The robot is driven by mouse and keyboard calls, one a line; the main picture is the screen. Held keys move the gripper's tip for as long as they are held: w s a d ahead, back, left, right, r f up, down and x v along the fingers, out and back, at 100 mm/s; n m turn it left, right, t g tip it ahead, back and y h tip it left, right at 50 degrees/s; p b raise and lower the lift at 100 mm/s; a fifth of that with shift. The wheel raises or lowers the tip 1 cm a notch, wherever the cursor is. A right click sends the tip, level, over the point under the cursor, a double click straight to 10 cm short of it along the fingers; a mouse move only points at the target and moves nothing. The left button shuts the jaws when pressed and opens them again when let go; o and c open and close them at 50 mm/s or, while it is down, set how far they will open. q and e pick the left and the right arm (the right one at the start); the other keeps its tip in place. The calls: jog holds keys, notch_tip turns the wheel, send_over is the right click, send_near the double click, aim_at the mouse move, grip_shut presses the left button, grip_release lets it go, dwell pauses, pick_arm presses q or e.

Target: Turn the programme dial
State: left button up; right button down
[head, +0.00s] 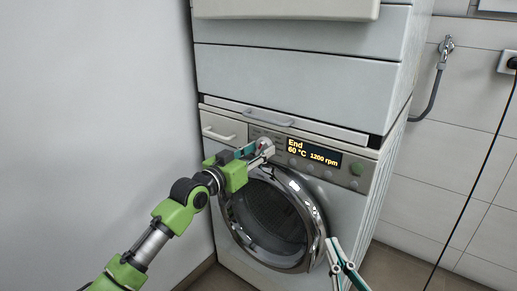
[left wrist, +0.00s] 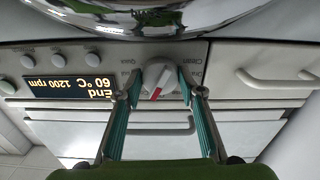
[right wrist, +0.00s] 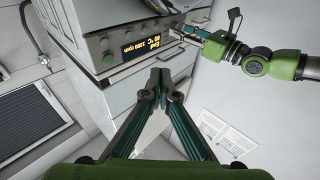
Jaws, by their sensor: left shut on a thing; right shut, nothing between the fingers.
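The programme dial (left wrist: 159,76) is a round pale knob with a red mark, on the panel of the lower machine. In the left wrist view its red mark points to the lower edge. My left gripper (head: 266,152) is at the panel, and in the left wrist view its fingertips (left wrist: 158,90) sit on both sides of the dial, shut on it. In the head view the fingers largely hide the dial. My right gripper (head: 335,243) is shut and empty, apart from the machine, in front of its lower right side; its fingertips meet in the right wrist view (right wrist: 160,80).
The display (head: 314,154) reads End, 60 °C, 1200 rpm. A round green-tinged button (head: 357,168) is right of it. The round glass door (head: 268,220) is shut below the panel. A drawer with a handle (head: 219,134) is at the left. A wall stands close on the left.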

pick_arm(q)
jog(key=shift+r+n+p, duration=0.1)
jog(key=shift+n+p, duration=0.9)
jog(key=n+p, duration=0.2)
jog(key=shift+n, duration=0.4)
pick_arm(e)
jog(key=s+d+f+g+h, duration=0.1)
jog(key=s+f+g, duration=0.4)
jog(key=f, duration=0.5)
jog(key=s+d+f+g+h, duration=0.2)
jog(key=s+d+f+g, duration=0.2)
jog(key=f, duration=0.5)
jog(key=shift+s+f+m+g+h, duration=0.3)
jog(key=shift+s+f+g, duration=0.1)
jog(key=shift+g, duration=0.9)
jog(key=shift+d, duration=0.1)
pick_arm(q)
jog(key=o, duration=1.1)
